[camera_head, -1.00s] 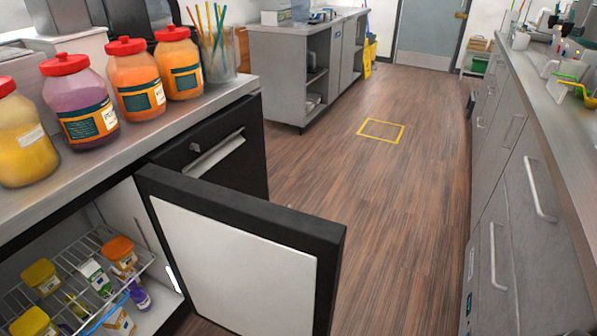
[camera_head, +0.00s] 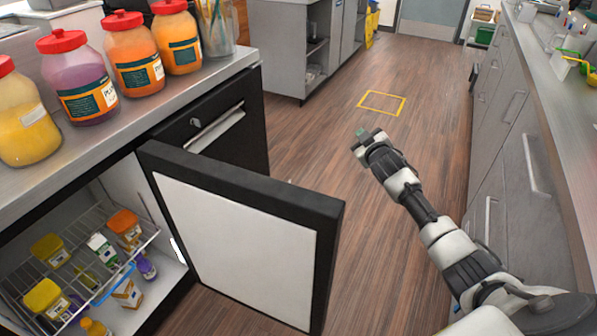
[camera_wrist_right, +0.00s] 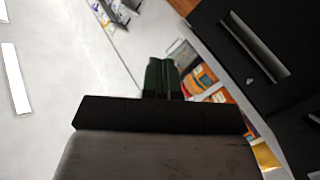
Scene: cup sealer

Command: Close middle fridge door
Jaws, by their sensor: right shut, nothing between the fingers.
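The middle fridge door (camera_head: 240,236) stands wide open in the head view, black-edged with a white inner panel, swung out over the floor. Its fridge compartment (camera_head: 164,250) is open at the lower left, with small tubs on a wire rack. My right gripper (camera_head: 362,138) is beyond and to the right of the door, over the floor and apart from it. It is shut and empty. In the right wrist view its green fingertips (camera_wrist_right: 161,76) are together, with a black door front and handle at the upper right. My left gripper is not in view.
Large red-lidded jars (camera_head: 72,78) stand on the counter (camera_head: 110,148) above the fridge. A closed black door (camera_head: 222,135) is beside the open one. Grey cabinets (camera_head: 508,150) line the right side. The wooden floor (camera_head: 345,160) between is clear.

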